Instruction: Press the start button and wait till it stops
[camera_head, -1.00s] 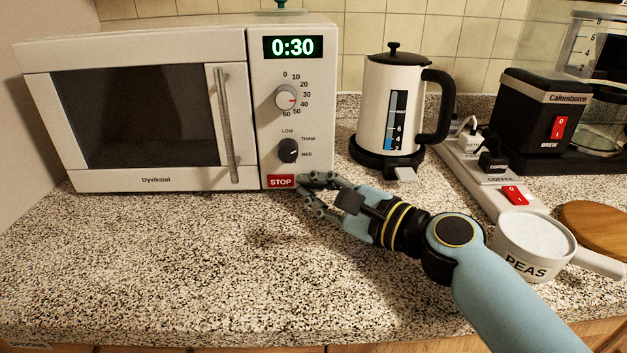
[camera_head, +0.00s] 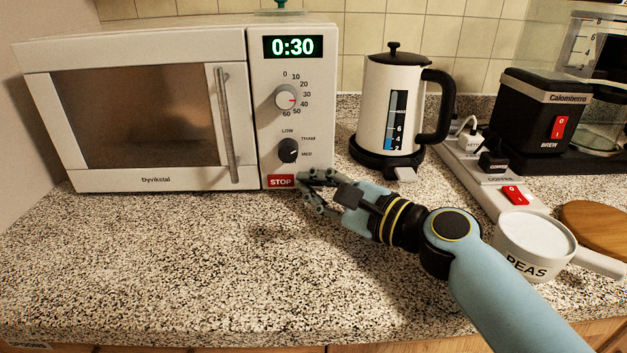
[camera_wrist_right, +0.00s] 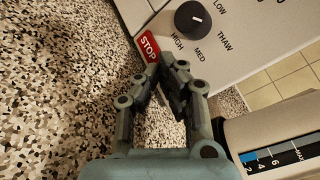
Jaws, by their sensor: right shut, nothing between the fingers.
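The white microwave (camera_head: 150,190) stands at the left with its door closed. Its window (camera_head: 135,115) shows a warm brownish glow. The display (camera_head: 292,47) reads 0:30. The red button (camera_head: 281,181) at the bottom of its panel is labelled STOP; no button labelled start shows. My right gripper (camera_head: 305,184) is shut and empty, its fingertips just right of the red button. In the right wrist view the fingertips (camera_wrist_right: 166,68) are by the lower edge of the red button (camera_wrist_right: 149,48); whether they touch it I cannot tell. My left gripper is out of view.
The timer dial (camera_head: 287,97) and power dial (camera_head: 289,151) sit above the button. A white kettle (camera_head: 375,110) stands right of the microwave. A power strip (camera_head: 480,180), a coffee machine (camera_head: 535,120) and a PEAS pan (camera_head: 527,262) are further right. The front-left counter is clear.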

